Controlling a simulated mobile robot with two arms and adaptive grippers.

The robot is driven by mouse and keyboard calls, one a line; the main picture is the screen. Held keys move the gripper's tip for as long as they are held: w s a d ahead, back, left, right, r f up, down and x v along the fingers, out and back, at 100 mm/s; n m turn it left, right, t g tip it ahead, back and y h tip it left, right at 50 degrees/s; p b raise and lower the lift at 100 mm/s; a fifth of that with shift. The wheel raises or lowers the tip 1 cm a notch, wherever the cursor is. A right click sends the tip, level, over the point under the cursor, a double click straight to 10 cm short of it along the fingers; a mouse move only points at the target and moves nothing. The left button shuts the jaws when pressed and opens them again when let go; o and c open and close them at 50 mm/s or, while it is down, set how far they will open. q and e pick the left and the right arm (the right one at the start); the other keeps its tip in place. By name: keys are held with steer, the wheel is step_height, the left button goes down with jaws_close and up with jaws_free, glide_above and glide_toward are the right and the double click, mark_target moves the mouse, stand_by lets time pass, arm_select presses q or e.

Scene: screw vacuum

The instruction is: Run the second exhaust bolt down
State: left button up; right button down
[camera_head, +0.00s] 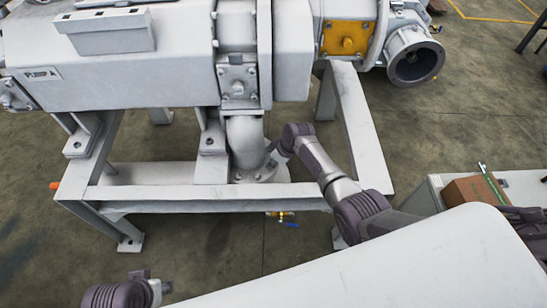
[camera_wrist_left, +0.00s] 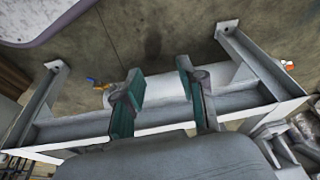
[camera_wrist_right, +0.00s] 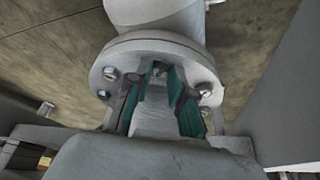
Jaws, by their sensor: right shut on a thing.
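The exhaust pipe (camera_head: 246,140) bends down from the pump and ends in a round flange (camera_head: 262,173) at the frame. The flange fills the middle of the right wrist view (camera_wrist_right: 118,58), with bolt heads at its left (camera_wrist_right: 110,74) and right (camera_wrist_right: 205,91). My right gripper (camera_head: 275,156) is at the flange's right side. In the right wrist view its green-padded fingers (camera_wrist_right: 160,75) are shut on a bolt (camera_wrist_right: 159,68) at the near rim; the bolt is mostly hidden. My left gripper (camera_wrist_left: 158,72) is open and empty, seen over the frame; its fingertips are not clear in the head view.
The pump (camera_head: 150,75) and its white steel frame (camera_head: 200,200) surround the flange. A small yellow valve with a blue handle (camera_head: 285,215) hangs below the front beam. A brown box (camera_head: 470,193) rests on a bench at right. Floor lies open at left.

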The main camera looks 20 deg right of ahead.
steer(key=m+p, duration=0.1)
steer(key=m+h+p, duration=0.1)
steer(key=shift+s+a+r+m, duration=0.1)
steer(key=shift+r+m, duration=0.15)
steer(key=shift+m, duration=0.05)
steer(key=m+p, duration=0.1)
steer(key=m, duration=0.1)
steer(key=m+t+h+p, duration=0.1)
steer(key=shift+a+f+m, duration=0.15)
steer(key=shift+m, duration=0.25)
arm_select(q)
step_height(320, 180, down, 17)
steer(key=s+g, duration=0.1)
steer(key=s, duration=0.1)
steer(key=shift+s, duration=0.15)
arm_select(e)
steer(key=shift+m+h, duration=0.6)
steer(key=shift+m, duration=0.5)
steer(key=shift+f, duration=0.1)
arm_select(q)
steer(key=shift+a, duration=0.1)
arm_select(e)
steer(key=c, duration=1)
jaws_free()
